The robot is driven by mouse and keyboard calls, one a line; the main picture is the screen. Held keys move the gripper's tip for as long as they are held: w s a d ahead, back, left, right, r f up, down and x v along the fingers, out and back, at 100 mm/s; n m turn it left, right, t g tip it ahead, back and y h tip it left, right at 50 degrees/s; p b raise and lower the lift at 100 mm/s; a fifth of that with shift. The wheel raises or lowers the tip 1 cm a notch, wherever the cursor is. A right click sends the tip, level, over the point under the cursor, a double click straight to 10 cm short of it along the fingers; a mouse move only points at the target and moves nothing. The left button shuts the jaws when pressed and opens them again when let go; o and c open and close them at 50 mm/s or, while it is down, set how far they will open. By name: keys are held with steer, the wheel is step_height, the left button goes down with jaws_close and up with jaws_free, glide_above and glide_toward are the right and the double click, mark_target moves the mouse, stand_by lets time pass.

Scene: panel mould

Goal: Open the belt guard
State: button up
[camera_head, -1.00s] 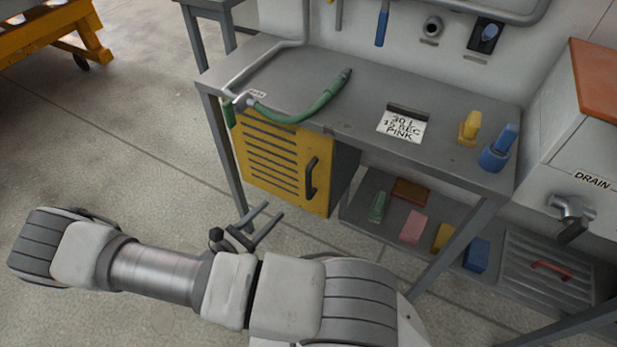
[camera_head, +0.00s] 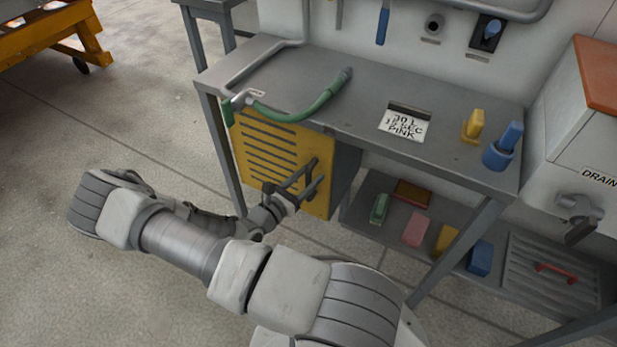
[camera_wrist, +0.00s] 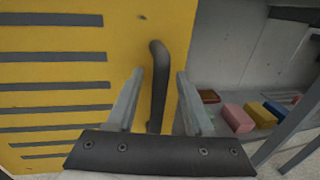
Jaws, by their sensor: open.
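The belt guard (camera_head: 262,150) is a yellow slatted panel under the left part of the grey bench, and it looks closed. It also fills the left of the wrist view (camera_wrist: 85,95). Its dark upright handle (camera_wrist: 158,75) is on its right side. My gripper (camera_head: 315,171) is at the handle in the head view, partly covering it. In the wrist view my gripper (camera_wrist: 158,80) is open, with one finger on each side of the handle. The handle shows between the fingers, with gaps on both sides; I cannot tell how deep it sits.
The bench (camera_head: 365,100) overhangs the guard, with a green hose (camera_head: 300,113) lying on it. A lower shelf to the right holds several coloured blocks, including a pink one (camera_head: 416,229). A bench leg (camera_head: 455,240) slants nearby.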

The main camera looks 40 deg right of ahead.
jaws_close()
stand_by(1.4)
